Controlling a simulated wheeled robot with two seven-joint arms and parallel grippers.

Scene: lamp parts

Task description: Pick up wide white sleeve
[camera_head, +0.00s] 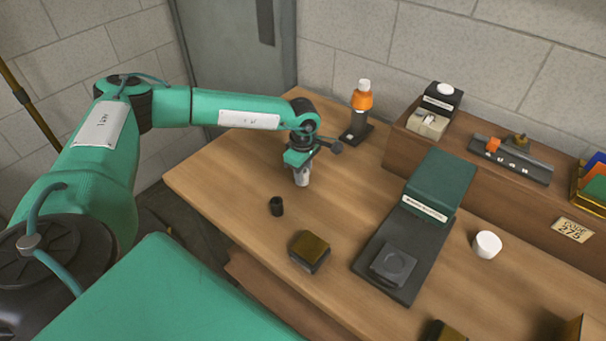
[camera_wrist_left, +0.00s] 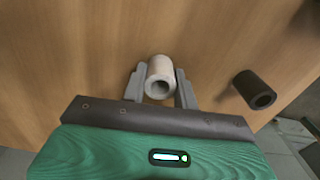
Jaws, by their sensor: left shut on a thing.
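The wide white sleeve (camera_wrist_left: 160,70) is a short, hollow, off-white cylinder, seen in the left wrist view between the two grey fingers of my left gripper (camera_wrist_left: 159,92). The gripper is shut on it. In the head view the sleeve (camera_head: 301,177) shows under my left gripper (camera_head: 300,168), near the back left of the wooden table. I cannot tell whether its lower end touches the table. My right gripper is not in view.
A small black sleeve (camera_head: 277,206) stands close by, also in the left wrist view (camera_wrist_left: 256,90). A dark gold-topped block (camera_head: 309,250), a green-and-black press (camera_head: 437,190), a white cylinder (camera_head: 487,245) and an orange bottle (camera_head: 362,97) stand on the table (camera_head: 225,185).

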